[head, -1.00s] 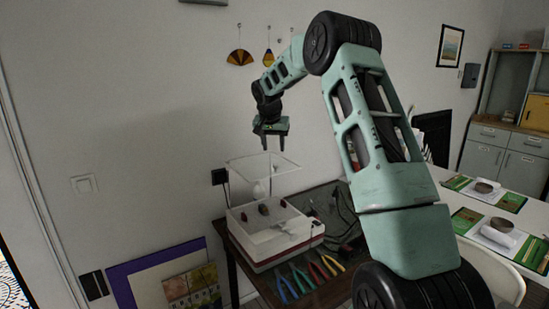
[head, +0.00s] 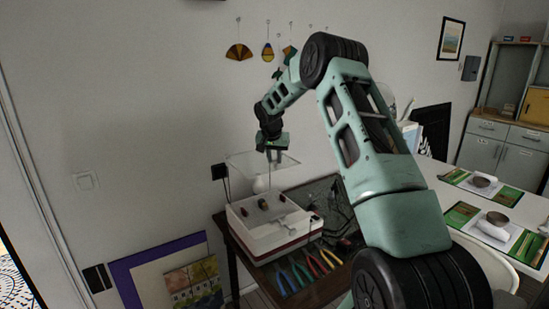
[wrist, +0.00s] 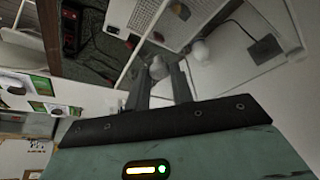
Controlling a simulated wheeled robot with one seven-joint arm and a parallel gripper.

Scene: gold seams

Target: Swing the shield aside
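The shield (head: 238,163) is a clear panel standing up at the back of a white grinder (head: 262,238) on the dark bench. In the wrist view its clear edge runs close past the fingertips. My gripper (head: 275,160) points down at the right part of the shield's top. In the wrist view, the gripper (wrist: 161,72) is open, with a gap between its fingers. A pale round knob (wrist: 158,66) shows between or just beyond the fingertips; I cannot tell whether they touch it. A white rounded thing (wrist: 200,51) lies farther off.
Several coloured pliers (head: 305,270) lie at the bench front. A black outlet box (head: 218,171) with a cord is on the wall left of the shield. Glass ornaments (head: 239,52) hang above. A white table (head: 448,205) stands to the right.

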